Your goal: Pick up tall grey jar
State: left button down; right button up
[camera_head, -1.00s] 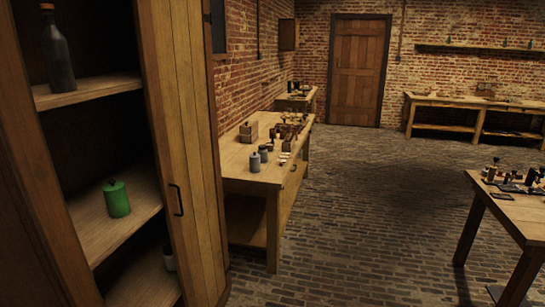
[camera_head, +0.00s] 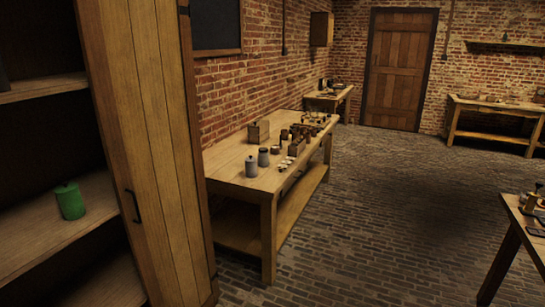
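Two grey jars stand upright side by side near the front end of the wooden table by the brick wall. The lighter grey jar (camera_head: 251,167) is nearer, with a small knob on its lid. The darker grey jar (camera_head: 263,157) is just behind it to the right. They look close in height at this distance, so I cannot tell for sure which is the tall one. Neither of my grippers is in view.
The table (camera_head: 225,163) also holds a wooden box (camera_head: 258,132) and several small items. An open cabinet with a green jar (camera_head: 70,201) and its door (camera_head: 150,150) stand at left. Another table (camera_head: 515,225) is at right. Brick floor (camera_head: 400,210) between is clear.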

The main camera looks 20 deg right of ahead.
aim_at(263, 158)
jog(key=i+l, duration=1.3)
jog(key=i+j+u, duration=0.05)
